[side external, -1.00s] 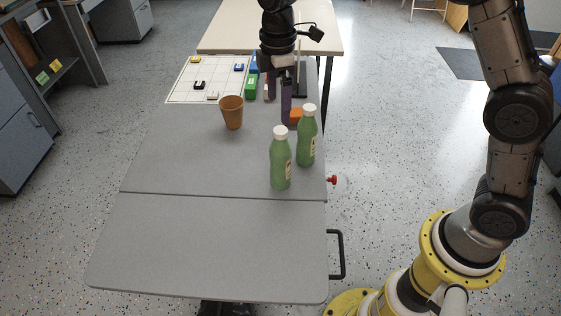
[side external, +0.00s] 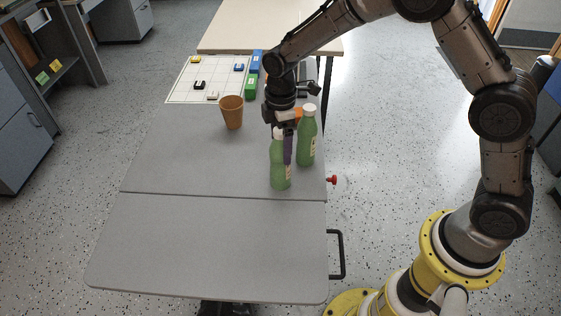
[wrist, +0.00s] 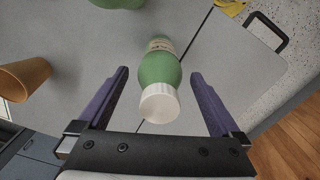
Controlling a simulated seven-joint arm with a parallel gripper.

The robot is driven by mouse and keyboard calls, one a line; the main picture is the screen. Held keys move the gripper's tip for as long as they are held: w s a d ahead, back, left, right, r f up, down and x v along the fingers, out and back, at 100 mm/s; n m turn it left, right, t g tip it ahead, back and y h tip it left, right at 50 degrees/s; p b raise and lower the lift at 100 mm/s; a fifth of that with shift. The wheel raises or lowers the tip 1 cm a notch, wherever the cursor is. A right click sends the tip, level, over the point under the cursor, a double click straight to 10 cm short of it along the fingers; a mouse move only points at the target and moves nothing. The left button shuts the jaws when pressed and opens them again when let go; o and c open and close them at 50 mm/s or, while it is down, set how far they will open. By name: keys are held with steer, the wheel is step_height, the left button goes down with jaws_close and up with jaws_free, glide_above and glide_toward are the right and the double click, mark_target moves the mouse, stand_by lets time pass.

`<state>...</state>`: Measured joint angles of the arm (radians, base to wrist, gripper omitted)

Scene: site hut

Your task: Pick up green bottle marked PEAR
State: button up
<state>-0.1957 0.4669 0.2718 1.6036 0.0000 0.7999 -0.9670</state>
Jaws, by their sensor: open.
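Two green bottles with white caps stand upright on the grey table. The nearer green bottle (side external: 279,177) is under my gripper (side external: 282,150); in the wrist view this bottle (wrist: 156,72) shows between the two purple fingers of my gripper (wrist: 158,76), with a gap on each side. My gripper is open and points down, and one finger covers part of the bottle in the side view. The other green bottle (side external: 307,148) stands close by, behind and to the right; only a bit of it (wrist: 118,3) shows in the wrist view.
An orange-brown cup (side external: 232,113) stands behind and left of the bottles. A white grid board (side external: 182,92) with small blocks lies at the back left, with green (side external: 250,90) and blue (side external: 255,62) blocks beside it. The table's front half (side external: 210,245) is clear.

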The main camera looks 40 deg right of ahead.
steer(key=shift+c, duration=0.3)
jaws_close()
stand_by(0.3)
steer(key=shift+r, duration=0.1)
